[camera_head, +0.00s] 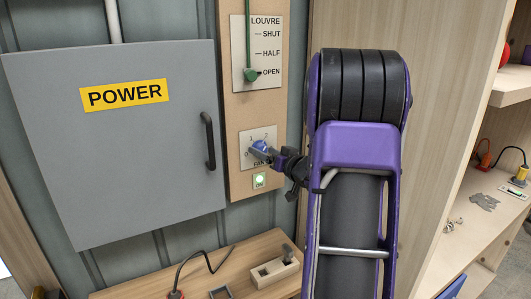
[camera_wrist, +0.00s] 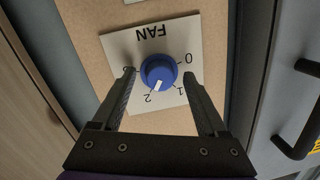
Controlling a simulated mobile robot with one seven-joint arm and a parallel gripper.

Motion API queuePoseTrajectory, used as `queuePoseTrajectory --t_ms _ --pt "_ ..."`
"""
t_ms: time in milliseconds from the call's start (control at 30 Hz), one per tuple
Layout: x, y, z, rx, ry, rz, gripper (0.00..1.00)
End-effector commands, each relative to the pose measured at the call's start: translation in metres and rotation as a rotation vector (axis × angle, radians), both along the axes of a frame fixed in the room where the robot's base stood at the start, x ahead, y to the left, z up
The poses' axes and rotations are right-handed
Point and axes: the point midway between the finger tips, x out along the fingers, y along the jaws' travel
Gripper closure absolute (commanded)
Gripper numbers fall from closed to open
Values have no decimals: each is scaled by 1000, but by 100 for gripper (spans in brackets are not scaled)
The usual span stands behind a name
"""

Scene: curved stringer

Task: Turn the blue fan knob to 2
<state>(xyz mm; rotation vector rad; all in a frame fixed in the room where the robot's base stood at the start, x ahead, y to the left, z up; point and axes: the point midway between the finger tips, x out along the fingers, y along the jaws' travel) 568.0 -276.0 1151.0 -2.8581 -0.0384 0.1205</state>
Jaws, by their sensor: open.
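The blue fan knob (camera_wrist: 159,70) sits on a pale plate (camera_wrist: 122,50) marked FAN, with 0, 1, 2 and a partly hidden 3. The wrist view shows the plate upside down. The knob's white pointer mark is near the 2, slightly to its 1 side. My gripper (camera_wrist: 159,76) is open. Its fingers reach to either side of the knob, with a visible gap on both sides. In the head view, the knob (camera_head: 261,147) is partly hidden by my gripper (camera_head: 274,155), which comes in from the right.
Above the fan plate is a louvre lever (camera_head: 251,74) at OPEN. A grey POWER cabinet (camera_head: 130,150) with a black handle (camera_head: 208,140) stands to the left. A wooden shelf unit (camera_head: 440,100) stands right of my arm.

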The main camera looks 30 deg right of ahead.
Motion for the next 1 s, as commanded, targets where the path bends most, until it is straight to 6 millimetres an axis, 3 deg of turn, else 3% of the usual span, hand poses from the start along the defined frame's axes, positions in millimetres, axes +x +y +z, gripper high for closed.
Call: queuePoseTrajectory --t_ms 133,267,700,1000 --pt "-12 -2 1 -1 0 -3 24" --pt "-36 -3 3 -1 0 -4 24" --pt "-140 -6 12 -1 -1 -3 24" --pt "-171 -7 14 0 -1 0 24"
